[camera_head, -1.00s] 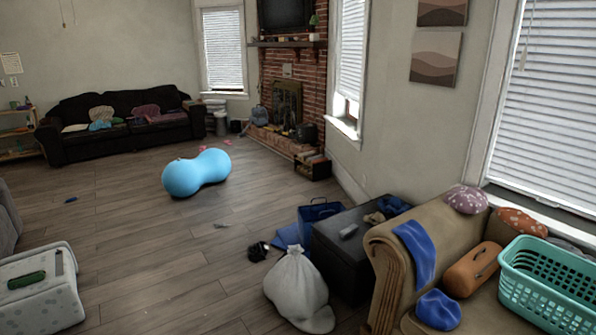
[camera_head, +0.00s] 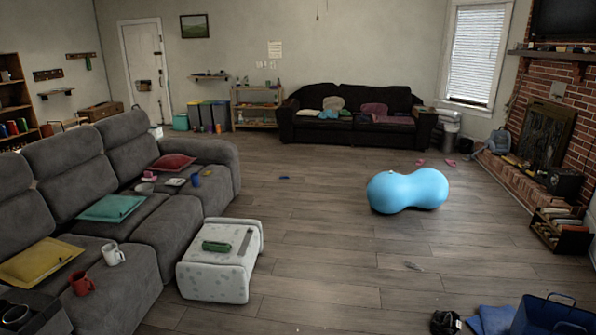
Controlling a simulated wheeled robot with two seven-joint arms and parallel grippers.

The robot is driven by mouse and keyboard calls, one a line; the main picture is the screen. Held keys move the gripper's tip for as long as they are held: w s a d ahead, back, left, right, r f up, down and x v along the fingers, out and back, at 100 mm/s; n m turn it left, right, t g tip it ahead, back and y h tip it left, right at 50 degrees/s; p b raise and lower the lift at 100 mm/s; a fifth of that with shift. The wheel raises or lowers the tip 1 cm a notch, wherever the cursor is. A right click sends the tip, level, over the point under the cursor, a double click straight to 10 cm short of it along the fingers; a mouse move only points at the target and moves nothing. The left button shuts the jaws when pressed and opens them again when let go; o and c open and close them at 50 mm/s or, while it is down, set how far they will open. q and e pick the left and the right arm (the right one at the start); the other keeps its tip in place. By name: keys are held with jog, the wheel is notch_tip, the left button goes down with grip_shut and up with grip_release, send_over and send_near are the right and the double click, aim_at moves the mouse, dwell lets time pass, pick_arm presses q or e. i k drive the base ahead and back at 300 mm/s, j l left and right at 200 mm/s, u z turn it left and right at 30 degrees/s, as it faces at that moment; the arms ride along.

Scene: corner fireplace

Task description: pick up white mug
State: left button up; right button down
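A white mug (camera_head: 113,254) stands on the seat of the grey sectional sofa (camera_head: 160,225) at the left of the head view. A red mug (camera_head: 81,283) stands close to it, nearer to me and a little to the left. A yellow cushion (camera_head: 42,262) lies just left of the white mug. Neither of my grippers shows in the view.
A speckled white ottoman (camera_head: 215,282) with a green object on it stands right of the sofa. A blue peanut-shaped ball (camera_head: 407,190) lies on the open wooden floor. A dark blue bin (camera_head: 552,315) stands at the lower right. The middle floor is mostly clear.

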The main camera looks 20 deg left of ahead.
aim_at(111, 253)
jog(key=i+u, duration=0.2)
jog(key=i, duration=0.35)
jog(key=i+u, duration=0.2)
jog(key=i, duration=0.35)
jog(key=i+l+u, duration=0.2)
jog(key=i, duration=0.35)
